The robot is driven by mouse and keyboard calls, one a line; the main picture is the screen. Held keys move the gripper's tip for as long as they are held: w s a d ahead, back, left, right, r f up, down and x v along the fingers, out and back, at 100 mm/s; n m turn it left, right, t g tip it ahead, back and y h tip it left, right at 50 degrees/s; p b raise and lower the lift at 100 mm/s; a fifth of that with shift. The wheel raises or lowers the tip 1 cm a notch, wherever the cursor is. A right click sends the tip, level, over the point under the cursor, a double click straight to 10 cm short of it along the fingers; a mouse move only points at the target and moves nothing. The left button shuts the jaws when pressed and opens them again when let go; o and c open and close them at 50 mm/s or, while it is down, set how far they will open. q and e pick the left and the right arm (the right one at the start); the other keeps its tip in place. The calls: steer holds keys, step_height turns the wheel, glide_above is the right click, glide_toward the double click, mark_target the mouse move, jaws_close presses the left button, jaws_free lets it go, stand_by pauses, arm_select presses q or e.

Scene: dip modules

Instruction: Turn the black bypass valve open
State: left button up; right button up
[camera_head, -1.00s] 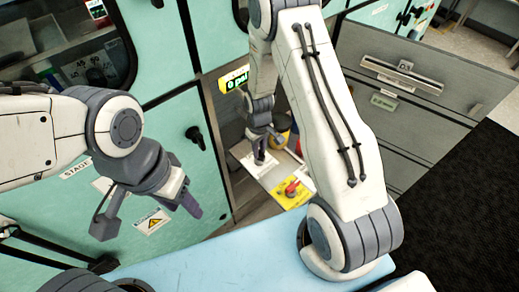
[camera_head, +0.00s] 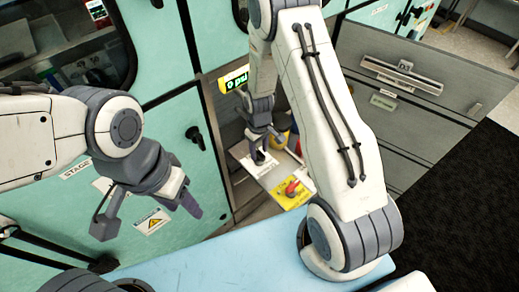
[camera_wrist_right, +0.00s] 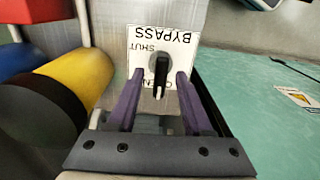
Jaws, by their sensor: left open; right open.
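The black bypass valve handle (camera_wrist_right: 159,75) stands on a white plate (camera_wrist_right: 140,45) marked BYPASS and SHUT in the right wrist view. Another word lower on the plate is partly covered. The handle's long side runs up and down in that view. My right gripper (camera_wrist_right: 160,84) is open, its two purple fingers on either side of the handle with gaps visible. In the head view, the right gripper (camera_head: 259,158) is over the white plate, where the handle is hard to make out. My left gripper (camera_head: 150,217) is open and empty before the teal cabinet, away from the valve.
A display (camera_head: 234,83) reading 0 psi is above. Yellow, red and black cylindrical parts (camera_wrist_right: 85,75) stand close to the left of my right fingers. A light blue surface (camera_head: 210,268) lies in front.

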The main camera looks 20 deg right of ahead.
mark_target(259, 152)
steer(key=shift+r, duration=0.1)
step_height(259, 152, up, 10)
steer(key=shift+r, duration=0.15)
stand_by(0.6)
